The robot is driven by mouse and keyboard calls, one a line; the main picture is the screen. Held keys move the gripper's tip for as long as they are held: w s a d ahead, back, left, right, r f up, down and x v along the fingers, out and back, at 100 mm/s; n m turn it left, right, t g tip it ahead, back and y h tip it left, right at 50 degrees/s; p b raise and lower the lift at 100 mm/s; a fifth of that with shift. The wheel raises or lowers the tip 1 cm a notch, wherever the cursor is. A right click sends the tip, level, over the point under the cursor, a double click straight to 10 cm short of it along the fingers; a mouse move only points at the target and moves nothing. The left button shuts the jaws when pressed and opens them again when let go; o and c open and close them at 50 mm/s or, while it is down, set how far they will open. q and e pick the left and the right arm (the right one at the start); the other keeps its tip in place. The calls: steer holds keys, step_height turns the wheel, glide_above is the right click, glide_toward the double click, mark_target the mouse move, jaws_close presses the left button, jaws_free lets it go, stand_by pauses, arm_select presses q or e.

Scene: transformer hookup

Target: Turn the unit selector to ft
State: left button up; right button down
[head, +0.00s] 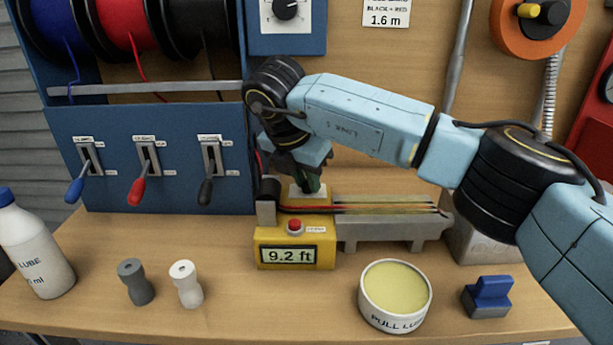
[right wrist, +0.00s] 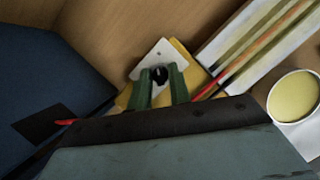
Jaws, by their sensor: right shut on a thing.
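The yellow length counter (head: 266,237) stands on the bench, and its display (head: 289,256) reads 9.2 ft. The unit selector is a small black knob (right wrist: 159,74) on a white plate (right wrist: 152,55) on top of the counter. My right gripper (head: 311,184) points down at the back of the counter. In the right wrist view its green fingers (right wrist: 161,82) are shut on the knob, one on each side. In the head view my own wrist and fingers hide the knob. My left gripper is not in view.
Wires run right from the counter along a grey trough (head: 395,232). A red button (head: 295,225) sits on the counter. In front are a pull lube tub (head: 396,296), a blue block (head: 488,296) and two spools (head: 186,284). Three levers (head: 147,165) line the blue rack.

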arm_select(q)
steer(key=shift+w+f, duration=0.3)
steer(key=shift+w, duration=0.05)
arm_select(e)
steer(key=shift+m, duration=0.7)
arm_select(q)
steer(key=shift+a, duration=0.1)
arm_select(e)
steer(key=c, duration=1.3)
jaws_free()
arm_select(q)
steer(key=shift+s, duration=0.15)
arm_select(e)
steer(key=shift+a+r, duration=0.1)
steer(key=shift+r, duration=0.15)
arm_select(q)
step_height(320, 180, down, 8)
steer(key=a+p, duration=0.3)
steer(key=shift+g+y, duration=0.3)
arm_select(e)
steer(key=v, duration=1.3)
steer(key=shift+a, duration=0.2)
